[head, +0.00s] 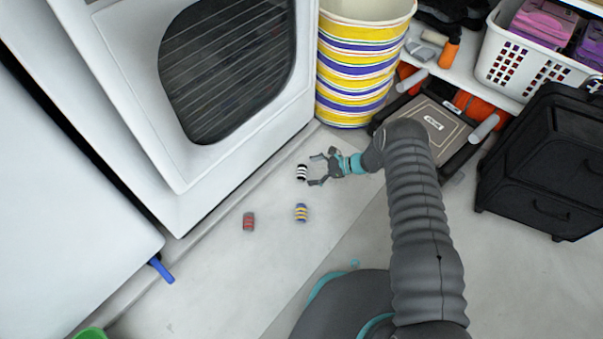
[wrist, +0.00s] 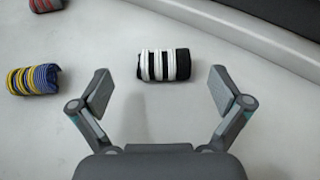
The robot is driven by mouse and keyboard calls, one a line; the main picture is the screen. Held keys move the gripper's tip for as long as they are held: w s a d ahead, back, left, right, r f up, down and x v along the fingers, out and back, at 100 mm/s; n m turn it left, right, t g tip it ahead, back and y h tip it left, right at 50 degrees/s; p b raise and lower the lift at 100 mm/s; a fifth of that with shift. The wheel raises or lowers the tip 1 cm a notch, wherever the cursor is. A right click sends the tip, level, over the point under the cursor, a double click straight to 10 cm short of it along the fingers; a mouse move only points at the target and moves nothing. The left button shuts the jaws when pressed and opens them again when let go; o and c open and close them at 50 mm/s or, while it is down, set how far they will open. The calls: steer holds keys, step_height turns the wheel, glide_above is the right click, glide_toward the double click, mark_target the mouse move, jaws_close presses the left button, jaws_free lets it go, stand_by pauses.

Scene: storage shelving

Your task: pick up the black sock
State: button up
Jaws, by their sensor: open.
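A black sock with white stripes (head: 301,173), rolled up, lies on the pale floor in front of the white machine. In the wrist view the black sock (wrist: 164,65) lies ahead of my gripper, roughly centred between the fingertips and apart from them. My gripper (head: 318,170) is open and empty, with its fingers pointing toward the sock. Both fingers (wrist: 161,94) show in the wrist view, spread wider than the sock.
A yellow-and-blue striped roll (head: 301,213) and a red-and-grey striped roll (head: 249,222) lie nearby on the floor. A white front-window machine (head: 150,150) borders the left. A striped bin (head: 352,85) stands behind; a black case (head: 540,160) is at right.

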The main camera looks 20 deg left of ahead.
mark_target(304, 171)
steer(key=x, duration=0.4)
steer(key=shift+w+a+f, duration=0.1)
steer(key=shift+a, duration=0.15)
steer(key=c, duration=1)
